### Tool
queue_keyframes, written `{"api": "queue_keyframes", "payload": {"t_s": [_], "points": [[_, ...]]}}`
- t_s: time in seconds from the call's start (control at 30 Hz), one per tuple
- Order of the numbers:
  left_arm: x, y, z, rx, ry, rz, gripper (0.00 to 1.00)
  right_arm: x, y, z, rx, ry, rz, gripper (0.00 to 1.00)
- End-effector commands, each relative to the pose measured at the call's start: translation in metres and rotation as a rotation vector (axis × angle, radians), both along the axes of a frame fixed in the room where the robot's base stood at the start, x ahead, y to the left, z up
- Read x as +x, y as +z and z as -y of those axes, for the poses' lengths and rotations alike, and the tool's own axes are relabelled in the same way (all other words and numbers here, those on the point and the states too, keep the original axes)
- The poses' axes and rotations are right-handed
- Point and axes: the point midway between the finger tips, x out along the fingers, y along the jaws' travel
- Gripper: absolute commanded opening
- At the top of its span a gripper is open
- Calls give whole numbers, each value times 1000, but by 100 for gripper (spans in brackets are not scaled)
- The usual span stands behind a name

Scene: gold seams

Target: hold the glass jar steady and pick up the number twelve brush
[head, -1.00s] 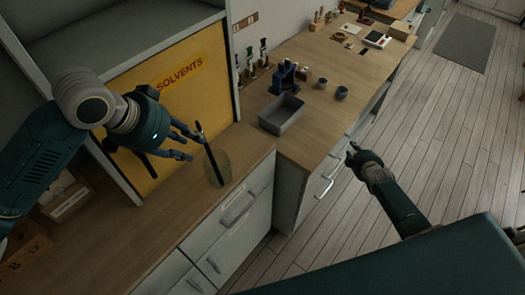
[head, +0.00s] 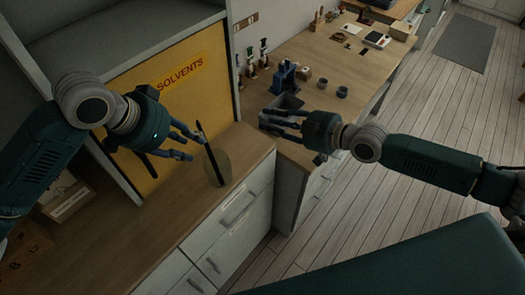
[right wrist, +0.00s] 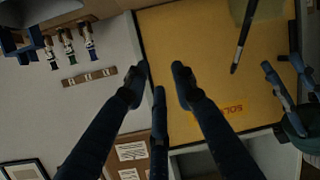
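The glass jar (head: 223,165) is a faint see-through vessel near the counter's edge. One dark, slim brush (head: 212,168) leans in it, its tip above the rim; any number on it is too small to read. In the right wrist view, the jar (right wrist: 262,9) and brush (right wrist: 242,42) are at the top right. My left gripper (head: 191,146) is open just left of the jar, its fingers spread; contact is unclear. My right gripper (head: 265,122) is open and empty, right of the jar and apart from it. Its spread fingers (right wrist: 160,84) also show in the right wrist view.
A yellow SOLVENTS panel (head: 180,100) stands behind the jar. Drawer fronts (head: 235,220) lie below the jar. The wood counter (head: 150,235) is clear in front.

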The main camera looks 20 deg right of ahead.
Motion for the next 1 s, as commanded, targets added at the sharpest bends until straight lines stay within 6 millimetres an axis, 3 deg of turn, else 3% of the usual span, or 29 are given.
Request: {"api": "queue_keyframes", "payload": {"t_s": [0.1, 0.2, 0.37, 0.53, 1.0], "points": [[0, 0, 0, 0, 0, 0, 31, -46, -1, -28, 54, 68, -97, 26], [0, 0, 0, 0, 0, 0, 31, -73, -2, -43, 89, 101, -161, 26], [0, 0, 0, 0, 0, 0, 31, -93, -3, -54, 115, 124, -211, 26], [0, 0, 0, 0, 0, 0, 31, -88, -9, -69, 124, 131, -218, 26], [0, 0, 0, 0, 0, 0, 31, -42, -38, -124, 122, 126, -216, 26]]}}
